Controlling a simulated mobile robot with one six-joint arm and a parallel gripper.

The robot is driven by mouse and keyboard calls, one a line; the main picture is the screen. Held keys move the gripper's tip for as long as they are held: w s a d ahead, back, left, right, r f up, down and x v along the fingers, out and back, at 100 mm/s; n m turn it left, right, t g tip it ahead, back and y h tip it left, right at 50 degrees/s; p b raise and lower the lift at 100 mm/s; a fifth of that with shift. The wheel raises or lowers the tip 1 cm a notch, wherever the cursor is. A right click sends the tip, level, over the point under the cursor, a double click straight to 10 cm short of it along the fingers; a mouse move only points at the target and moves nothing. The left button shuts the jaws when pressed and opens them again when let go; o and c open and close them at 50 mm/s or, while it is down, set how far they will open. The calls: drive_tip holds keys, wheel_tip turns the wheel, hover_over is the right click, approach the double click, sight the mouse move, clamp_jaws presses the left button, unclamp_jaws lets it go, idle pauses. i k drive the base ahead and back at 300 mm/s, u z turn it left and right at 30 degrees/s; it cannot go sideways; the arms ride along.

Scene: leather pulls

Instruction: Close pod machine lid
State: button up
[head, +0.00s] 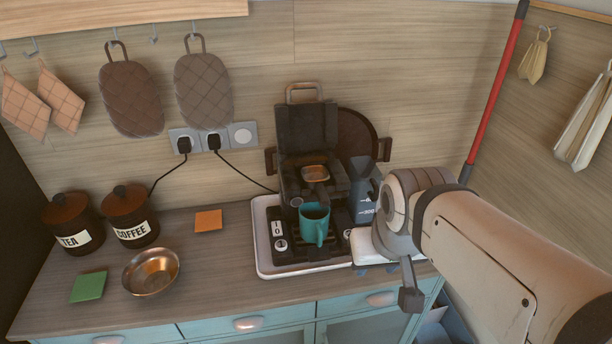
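The pod machine (329,191) is dark and stands on a white-rimmed tray (263,240) on the counter. Its lid (306,128) is raised upright, with a copper-coloured handle (303,87) at the top. A copper-coloured round part (315,172) shows in the open top below the lid. A teal mug (314,224) stands at the front of the machine. My arm reaches in from the right. My gripper (410,297) is only partly visible, in front of and to the right of the machine, apart from the lid.
A dark blue-grey container (366,200) stands close to the machine's right side, partly behind my arm. A round dark pan or tray (357,137) leans behind the lid. A copper bowl (151,272), coffee canister (130,216) and tea canister (72,223) stand on the left.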

sight(301, 128)
drive_tip(key=i, duration=0.5)
drive_tip(key=u, duration=0.3)
drive_tip(key=k, duration=0.55)
drive_tip(key=z, duration=1.75)
drive_tip(key=k, duration=1.15)
drive_tip(key=u, duration=1.1)
drive_tip(key=i, duration=1)
